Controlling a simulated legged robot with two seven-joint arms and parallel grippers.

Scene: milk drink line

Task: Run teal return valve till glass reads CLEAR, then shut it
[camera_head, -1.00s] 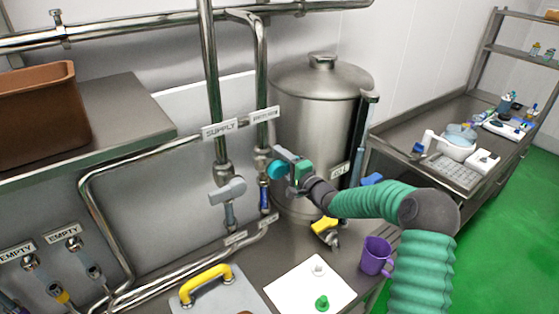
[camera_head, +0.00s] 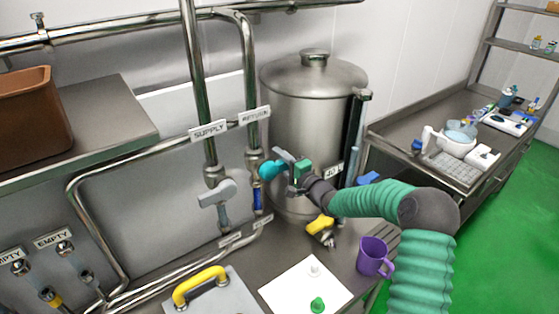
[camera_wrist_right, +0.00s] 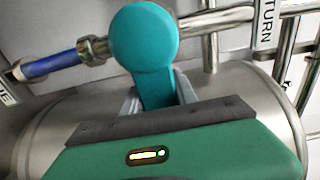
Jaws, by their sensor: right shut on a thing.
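The teal return valve handle (camera_head: 269,170) is on the pipe under the RETURN label (camera_head: 255,116). My right gripper (camera_head: 287,170) is shut on the handle. In the right wrist view the round teal knob of the handle (camera_wrist_right: 144,38) stands up between the jaws. A short blue sight glass (camera_head: 258,199) is on the return pipe below the valve; it also shows blue in the wrist view (camera_wrist_right: 48,66). I cannot read any word on it. My left gripper is not in view.
A grey supply valve handle (camera_head: 217,193) is just left of the return pipe. A steel tank (camera_head: 312,120) stands close behind my right gripper. A yellow valve handle (camera_head: 320,225), a purple mug (camera_head: 373,257) and a white board (camera_head: 290,292) are below.

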